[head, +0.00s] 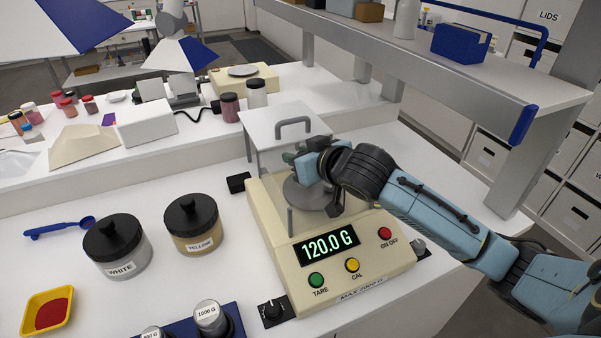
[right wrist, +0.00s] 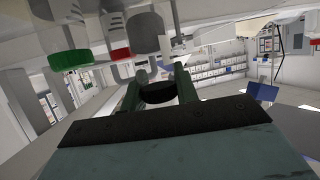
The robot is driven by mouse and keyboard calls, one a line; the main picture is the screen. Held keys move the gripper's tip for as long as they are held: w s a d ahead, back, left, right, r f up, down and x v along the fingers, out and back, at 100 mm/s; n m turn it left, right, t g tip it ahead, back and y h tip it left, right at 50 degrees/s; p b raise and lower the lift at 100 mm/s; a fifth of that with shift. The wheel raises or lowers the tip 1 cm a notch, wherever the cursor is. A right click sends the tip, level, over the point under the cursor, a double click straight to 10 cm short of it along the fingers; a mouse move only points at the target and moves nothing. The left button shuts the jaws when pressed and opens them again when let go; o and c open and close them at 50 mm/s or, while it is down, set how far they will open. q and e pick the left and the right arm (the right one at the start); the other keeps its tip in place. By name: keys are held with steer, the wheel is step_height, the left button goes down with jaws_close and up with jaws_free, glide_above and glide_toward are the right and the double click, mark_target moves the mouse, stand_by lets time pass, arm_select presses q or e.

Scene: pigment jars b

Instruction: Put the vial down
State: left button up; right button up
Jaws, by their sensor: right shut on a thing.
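My right gripper (head: 300,164) reaches in from the right, inside the clear draft shield (head: 268,124) of the cream balance (head: 275,252), just above the round grey pan (head: 300,196). In the right wrist view, its green fingers are shut on the vial, of which a dark round cap (right wrist: 157,93) shows between them. In the head view the gripper hides the vial, and I cannot tell whether its base touches the pan. The balance display reads 120.0 G. My left gripper is not in view.
White (head: 117,248) and yellow (head: 194,226) pigment jars with black lids stand left of the balance. A blue scoop (head: 60,228), a yellow tray (head: 47,312) of red powder and a weight block (head: 190,326) lie nearby. A raised shelf (head: 440,72) runs behind my right arm.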

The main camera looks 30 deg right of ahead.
steer(key=shift+w+f, duration=0.1)
steer(key=shift+f, duration=0.25)
step_height(320, 180, down, 3)
steer(key=shift+f+b, duration=0.15)
steer(key=shift+b, duration=0.15)
steer(key=shift+f, duration=0.15)
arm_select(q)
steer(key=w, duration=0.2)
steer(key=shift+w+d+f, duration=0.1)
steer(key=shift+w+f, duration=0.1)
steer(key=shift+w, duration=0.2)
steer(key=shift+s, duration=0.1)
arm_select(e)
steer(key=o, duration=0.5)
steer(key=shift+f, duration=0.1)
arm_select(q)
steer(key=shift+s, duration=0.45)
arm_select(e)
steer(key=shift+o, duration=1)
